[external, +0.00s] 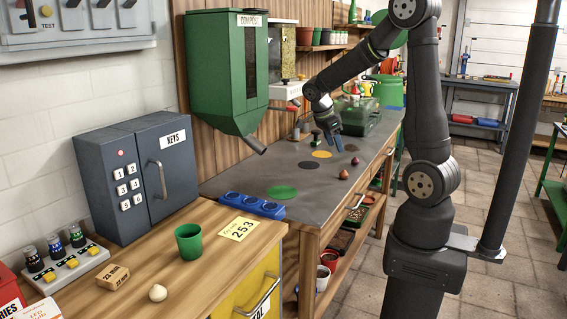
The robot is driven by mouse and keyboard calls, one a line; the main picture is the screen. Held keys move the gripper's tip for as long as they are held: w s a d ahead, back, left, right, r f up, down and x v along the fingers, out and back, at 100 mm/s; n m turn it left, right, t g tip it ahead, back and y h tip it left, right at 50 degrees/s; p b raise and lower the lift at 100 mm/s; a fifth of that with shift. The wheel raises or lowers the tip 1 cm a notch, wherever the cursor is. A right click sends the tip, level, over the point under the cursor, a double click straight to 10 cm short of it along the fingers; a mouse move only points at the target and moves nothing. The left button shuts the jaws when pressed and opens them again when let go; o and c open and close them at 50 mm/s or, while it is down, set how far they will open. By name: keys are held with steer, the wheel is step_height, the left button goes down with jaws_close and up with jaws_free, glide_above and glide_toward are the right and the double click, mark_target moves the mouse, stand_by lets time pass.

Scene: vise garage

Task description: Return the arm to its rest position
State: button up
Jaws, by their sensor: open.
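My gripper (333,143) hangs at the end of my bent arm, just above the grey workbench (228,183), pointing down. Its fingers look blue-grey and are apart, with nothing visible between them. A yellow disc (321,154) and a dark disc (308,165) lie on the bench close to it. A small red onion-like item (343,175) and a dark purple one (355,161) lie on the bench in front of it.
A green compost dispenser (215,75) hangs on the wall. A green bin-like case (362,115) stands behind my gripper. A blue tray with holes (252,205) and a green disc (282,192) lie at the bench's near end. A dark post (520,120) stands right of my arm.

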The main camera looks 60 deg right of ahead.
steer(key=x, duration=1.2)
steer(key=shift+a, duration=0.1)
steer(key=shift+w, duration=0.1)
steer(key=shift+r, duration=1.45)
steer(key=shift+f, duration=0.15)
